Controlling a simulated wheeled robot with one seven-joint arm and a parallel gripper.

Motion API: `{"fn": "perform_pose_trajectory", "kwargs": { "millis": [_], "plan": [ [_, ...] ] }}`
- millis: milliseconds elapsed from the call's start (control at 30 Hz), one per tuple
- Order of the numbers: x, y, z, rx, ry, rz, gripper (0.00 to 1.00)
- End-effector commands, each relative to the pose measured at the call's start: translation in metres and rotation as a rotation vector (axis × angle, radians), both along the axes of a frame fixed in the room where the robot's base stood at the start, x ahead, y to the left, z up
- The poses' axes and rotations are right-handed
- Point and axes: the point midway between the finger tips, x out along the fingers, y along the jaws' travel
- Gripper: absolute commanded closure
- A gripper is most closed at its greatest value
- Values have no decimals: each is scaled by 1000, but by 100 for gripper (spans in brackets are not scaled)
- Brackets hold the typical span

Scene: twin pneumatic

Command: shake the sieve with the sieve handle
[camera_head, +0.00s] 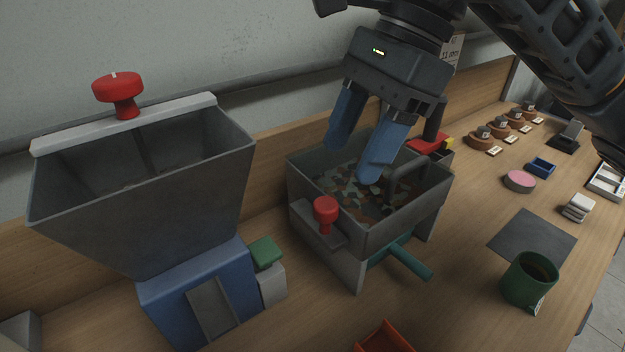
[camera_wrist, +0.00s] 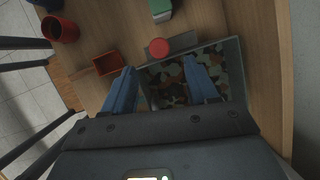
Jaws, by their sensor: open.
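The sieve (camera_head: 300,180) is a grey open box on legs, filled with mixed coloured chips (camera_head: 350,187). A dark arched handle (camera_head: 408,170) stands at its right side, and a teal bar (camera_head: 408,262) sticks out from beneath toward the front. I cannot tell from looks alone which one is the sieve handle. My gripper (camera_head: 353,160) has blue fingers, spread and empty, above the chips and left of the arched handle. In the wrist view the fingers (camera_wrist: 160,66) are apart over the sieve's chips (camera_wrist: 168,84). The arched handle is not clear there.
A red knob (camera_head: 326,210) sits on the sieve's front ledge. A large grey hopper (camera_head: 150,200) on a blue base stands left. An orange tray (camera_head: 383,338) lies in front. A green cup (camera_head: 528,280) and grey mat (camera_head: 533,237) are right. A red-topped item (camera_head: 428,143) is behind.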

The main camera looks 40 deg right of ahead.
Motion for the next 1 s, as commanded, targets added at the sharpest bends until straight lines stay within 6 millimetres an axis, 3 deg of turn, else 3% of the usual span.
{"fn": "perform_pose_trajectory", "kwargs": {
  "millis": [500, 867, 1000],
  "plan": [
    [6, 27, -62, 6, 2, 1, 42],
    [7, 29, -69, 4, 1, 2, 42],
    [7, 29, -69, 4, 1, 2, 52]
  ]
}}
